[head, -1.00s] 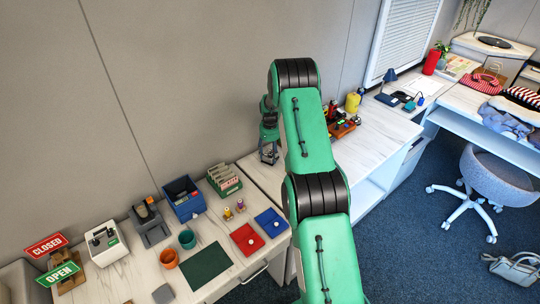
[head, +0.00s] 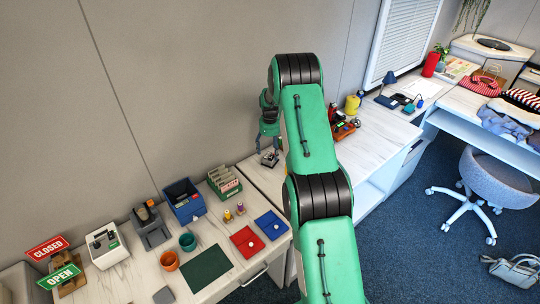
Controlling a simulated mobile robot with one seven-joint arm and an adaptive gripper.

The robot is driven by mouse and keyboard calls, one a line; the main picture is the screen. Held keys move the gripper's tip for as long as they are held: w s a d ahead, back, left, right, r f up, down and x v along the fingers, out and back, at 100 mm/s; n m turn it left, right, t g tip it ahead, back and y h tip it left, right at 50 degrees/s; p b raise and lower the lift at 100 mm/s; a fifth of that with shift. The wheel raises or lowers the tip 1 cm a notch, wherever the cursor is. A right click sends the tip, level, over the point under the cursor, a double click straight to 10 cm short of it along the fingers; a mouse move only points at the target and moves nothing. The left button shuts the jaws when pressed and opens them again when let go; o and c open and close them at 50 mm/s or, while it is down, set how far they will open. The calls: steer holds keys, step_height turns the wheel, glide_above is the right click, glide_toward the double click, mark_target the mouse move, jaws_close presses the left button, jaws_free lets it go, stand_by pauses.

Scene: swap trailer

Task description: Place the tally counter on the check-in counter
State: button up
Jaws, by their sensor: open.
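My gripper (head: 268,146) is open, pointing down beside the wall, over the far end of a pale marble-topped counter (head: 262,176). A small dark and silvery item (head: 270,159) lies on that top just below the fingers. It may be the tally counter, but it is too small to be sure. The gap between it and the fingertips is hard to judge. My arm hides part of the counter to the right. The frame does not make clear which counter section is the check-in counter.
The left counter holds a blue bin (head: 184,201), a card-file box (head: 224,182), a red tray (head: 247,241), a blue tray (head: 271,224), cups and signs. Right of my arm stand a yellow bottle (head: 353,104) and small tools. Bare top lies at the right (head: 378,130).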

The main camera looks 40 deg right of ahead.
mark_target(270, 156)
step_height(270, 156, up, 8)
steer(key=p, duration=0.1)
steer(key=shift+f, duration=0.25)
stand_by(0.5)
